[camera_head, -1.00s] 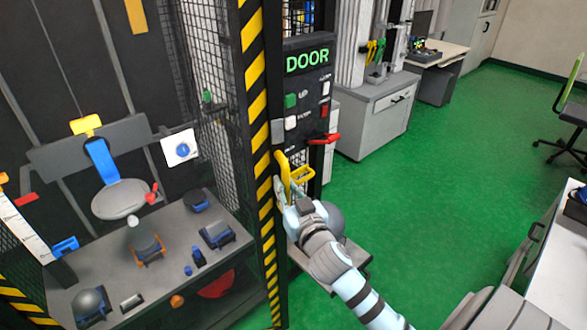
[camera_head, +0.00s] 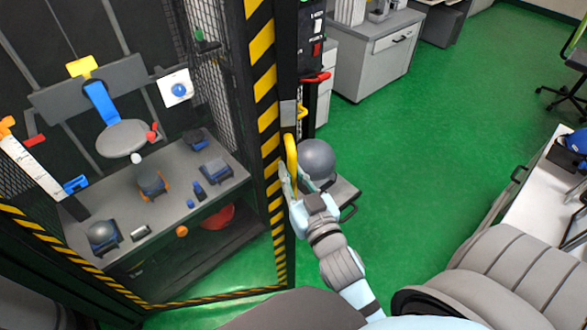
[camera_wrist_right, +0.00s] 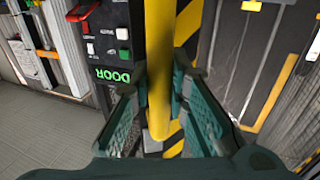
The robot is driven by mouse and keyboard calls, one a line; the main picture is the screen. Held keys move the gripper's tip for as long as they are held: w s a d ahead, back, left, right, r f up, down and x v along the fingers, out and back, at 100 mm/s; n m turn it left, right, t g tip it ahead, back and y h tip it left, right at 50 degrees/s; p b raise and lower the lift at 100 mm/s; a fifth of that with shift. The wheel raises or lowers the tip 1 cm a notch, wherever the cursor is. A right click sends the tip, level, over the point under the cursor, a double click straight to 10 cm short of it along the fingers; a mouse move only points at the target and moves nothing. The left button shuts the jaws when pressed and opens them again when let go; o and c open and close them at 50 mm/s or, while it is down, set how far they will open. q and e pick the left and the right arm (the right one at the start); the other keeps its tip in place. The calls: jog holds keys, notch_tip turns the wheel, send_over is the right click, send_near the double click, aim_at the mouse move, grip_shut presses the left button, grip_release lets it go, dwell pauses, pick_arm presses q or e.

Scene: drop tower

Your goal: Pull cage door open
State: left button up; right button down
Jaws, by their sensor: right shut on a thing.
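The cage door (camera_head: 265,100) has a black and yellow striped edge and stands in front of the cage's inside. Its yellow upright handle (camera_head: 291,152) sticks out beside the striped edge. My right gripper (camera_head: 289,180) is shut on the handle. The right wrist view shows the handle (camera_wrist_right: 159,70) running between the two fingers of the gripper (camera_wrist_right: 160,100). Whether the door stands slightly ajar I cannot tell. My left gripper is not in view.
A black control panel (camera_head: 312,45) with a red lever (camera_head: 315,77) stands just behind the handle. A grey sphere (camera_head: 317,160) sits beside my right gripper. Inside the cage is a grey table (camera_head: 115,210) with several devices.

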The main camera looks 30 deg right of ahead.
jog(key=c, duration=1.5)
grip_release()
jog(key=shift+c, duration=0.2)
jog(key=s+a, duration=0.1)
jog(key=s, duration=0.6)
jog(key=shift+s, duration=0.25)
